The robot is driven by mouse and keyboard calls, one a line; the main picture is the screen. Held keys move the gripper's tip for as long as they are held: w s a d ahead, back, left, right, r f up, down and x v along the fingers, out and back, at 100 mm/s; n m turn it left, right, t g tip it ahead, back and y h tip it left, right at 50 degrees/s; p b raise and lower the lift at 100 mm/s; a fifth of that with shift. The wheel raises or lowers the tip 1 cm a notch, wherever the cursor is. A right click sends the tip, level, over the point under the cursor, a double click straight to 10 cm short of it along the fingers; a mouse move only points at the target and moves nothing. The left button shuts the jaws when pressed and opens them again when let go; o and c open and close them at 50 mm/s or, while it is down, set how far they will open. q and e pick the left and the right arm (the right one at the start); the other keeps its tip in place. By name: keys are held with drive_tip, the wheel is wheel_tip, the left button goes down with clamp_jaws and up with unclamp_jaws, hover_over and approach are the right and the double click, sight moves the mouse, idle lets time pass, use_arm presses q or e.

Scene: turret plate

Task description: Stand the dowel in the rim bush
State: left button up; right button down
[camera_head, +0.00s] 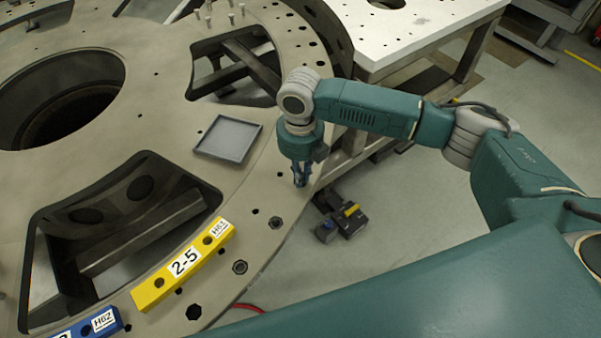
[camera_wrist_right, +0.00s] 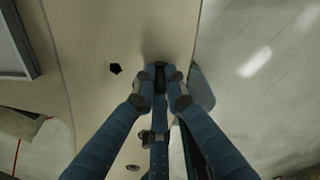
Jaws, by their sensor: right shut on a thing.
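My right gripper (camera_head: 301,180) points down over the outer rim of the large grey turret plate (camera_head: 225,178). In the right wrist view its blue fingers (camera_wrist_right: 160,76) are closed together over the beige plate surface (camera_wrist_right: 95,45). They are shut on a small dark piece at the fingertips, which I take for the dowel; the fingers hide most of it. I cannot tell whether its lower end is in a hole or above one. Ringed bushes sit in the rim, one (camera_head: 275,222) just below the gripper and another (camera_head: 240,267) further along. My left gripper is not in view.
An empty grey tray (camera_head: 228,153) lies on the plate left of the gripper. A yellow block marked 2-5 (camera_head: 182,264) and a blue block (camera_head: 92,326) sit along the rim. Several pegs (camera_head: 231,19) stand at the far side.

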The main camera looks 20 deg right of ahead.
drive_tip(key=c, duration=1.7)
unclamp_jaws()
wheel_tip(320, 180, up, 12)
drive_tip(key=shift+r, duration=0.1)
